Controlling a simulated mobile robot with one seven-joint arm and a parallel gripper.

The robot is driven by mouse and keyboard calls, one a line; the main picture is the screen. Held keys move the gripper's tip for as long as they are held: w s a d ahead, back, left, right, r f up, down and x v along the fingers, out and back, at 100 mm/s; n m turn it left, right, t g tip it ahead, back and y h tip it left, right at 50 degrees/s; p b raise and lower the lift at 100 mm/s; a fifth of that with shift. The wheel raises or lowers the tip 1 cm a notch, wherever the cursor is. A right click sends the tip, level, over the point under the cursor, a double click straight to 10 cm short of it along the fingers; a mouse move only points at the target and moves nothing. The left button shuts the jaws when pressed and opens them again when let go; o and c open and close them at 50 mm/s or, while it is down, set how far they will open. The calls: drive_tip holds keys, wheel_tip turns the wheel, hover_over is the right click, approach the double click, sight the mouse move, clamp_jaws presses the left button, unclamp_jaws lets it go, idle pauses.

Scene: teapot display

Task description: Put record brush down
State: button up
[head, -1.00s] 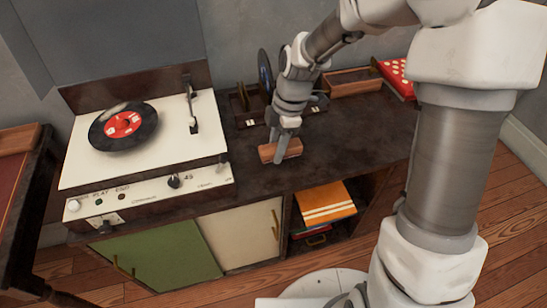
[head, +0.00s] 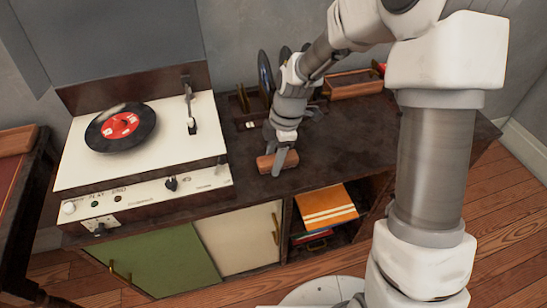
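The record brush (head: 265,163) is a small brown wooden block. It is low over the dark cabinet top (head: 335,158), near the front edge and just right of the record player. My gripper (head: 279,165) points down at it, with one grey finger across its near side. The gripper looks shut on the brush; the other finger is hidden behind it. I cannot tell for sure whether the underside of the brush touches the cabinet top.
The cream record player (head: 75,164) with a black, red-labelled record (head: 119,125) stands to the left. Records in a rack (head: 265,75) and a wooden tray (head: 353,83) stand behind. Orange sleeves (head: 325,205) lie on the open shelf below. Free cabinet top lies right of my gripper.

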drive_tip(key=shift+o, duration=0.9)
wheel_tip(320, 180, up, 12)
drive_tip(key=d+p, duration=0.2)
drive_tip(key=p, duration=0.1)
drive_tip(key=shift+w+d+r, duration=0.2)
drive_tip(key=shift+w, duration=0.1)
drive_tip(key=s+d+r+m+t, duration=0.2)
drive_tip(key=s+d+r+m, duration=0.1)
drive_tip(key=s+m, duration=0.3)
drive_tip(key=s+d+r+m+t+h, duration=0.1)
drive_tip(key=s+d+r+m+t, duration=0.1)
drive_tip(key=s+d+r+m, duration=0.2)
drive_tip(key=s+d+r+m+t+h, duration=0.1)
drive_tip(key=s+d+r+m, duration=0.3)
drive_tip(key=s+m, duration=0.5)
wheel_tip(320, 180, up, 3)
drive_tip(key=shift+f+m+t, duration=0.1)
drive_tip(key=shift+m+t, duration=0.5)
drive_tip(key=shift+m, duration=0.5)
